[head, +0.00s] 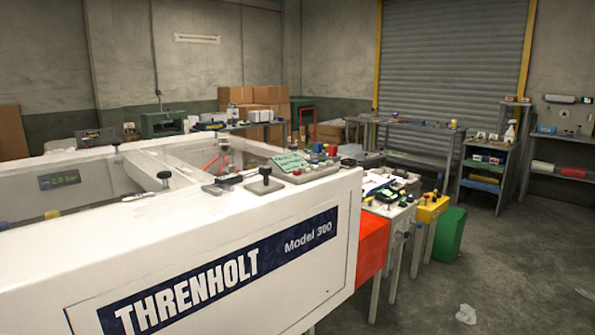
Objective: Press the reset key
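A large white machine marked THRENHOLT Model 300 (150,245) fills the left and front of the head view. On its top near the right end is a cluster of controls: a greenish panel (290,162) with small raised parts, and several small coloured buttons (325,150) behind and beside it. A black knob (265,172) stands on a plate nearer to me. Which of these is the reset key I cannot tell; any lettering is too small to read. Neither of my grippers shows in this view.
Another black knob (164,178) stands up from the machine's top. Right of the machine are a red box (372,248), a cluttered bench (395,212), a yellow box (433,208) and a green bin (449,234). The floor (520,270) at right is mostly open, with crumpled white scraps (466,314).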

